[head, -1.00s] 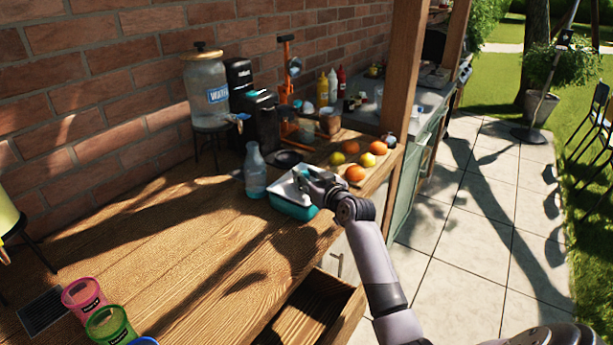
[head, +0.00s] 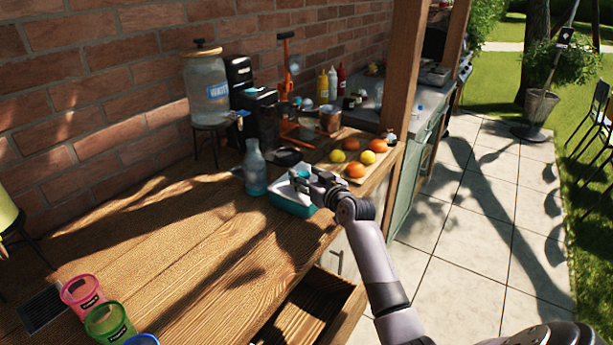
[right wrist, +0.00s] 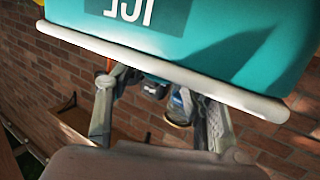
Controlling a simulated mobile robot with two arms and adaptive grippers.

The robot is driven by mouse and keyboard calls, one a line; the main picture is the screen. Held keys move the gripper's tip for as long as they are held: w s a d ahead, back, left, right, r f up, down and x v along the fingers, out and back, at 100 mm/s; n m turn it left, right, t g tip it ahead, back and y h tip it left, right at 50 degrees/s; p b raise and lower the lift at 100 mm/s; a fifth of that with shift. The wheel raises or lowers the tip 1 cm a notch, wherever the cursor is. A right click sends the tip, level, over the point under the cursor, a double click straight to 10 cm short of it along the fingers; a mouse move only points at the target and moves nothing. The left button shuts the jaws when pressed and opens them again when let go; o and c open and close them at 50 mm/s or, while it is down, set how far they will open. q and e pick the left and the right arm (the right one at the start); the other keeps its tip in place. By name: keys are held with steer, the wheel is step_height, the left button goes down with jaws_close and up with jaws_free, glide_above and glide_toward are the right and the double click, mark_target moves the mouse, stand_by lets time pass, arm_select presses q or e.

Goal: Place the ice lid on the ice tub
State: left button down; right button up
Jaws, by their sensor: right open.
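The teal ice tub (head: 290,205) stands near the table's right edge, beside a blue-tinted bottle. In the right wrist view the tub (right wrist: 225,35) appears upside down, with part of its ICE label showing. A white edge (right wrist: 170,72) runs straight along its mouth and looks like the lid's rim. My gripper hides part of the top in the head view, so I cannot tell if the lid is fully seated. My right gripper (head: 308,181) is at the tub's top right. Its fingers (right wrist: 155,100) are spread, with nothing visible held between them. My left gripper is out of view.
The bottle (head: 255,170) stands close to the tub's left. A board with oranges and lemons (head: 360,160) lies behind it. A drawer (head: 308,305) hangs open below the table's front edge. Coloured cups (head: 82,292) stand at the near left. The middle tabletop is bare.

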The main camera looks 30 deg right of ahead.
steer(key=shift+r+p, duration=0.45)
steer(key=shift+r, duration=0.2)
steer(key=s+a+r+b, duration=0.1)
steer(key=s, duration=1)
steer(key=shift+s+r+b, duration=0.25)
steer(key=shift+s+b, duration=0.05)
steer(key=shift+s, duration=0.1)
steer(key=shift+f, duration=0.1)
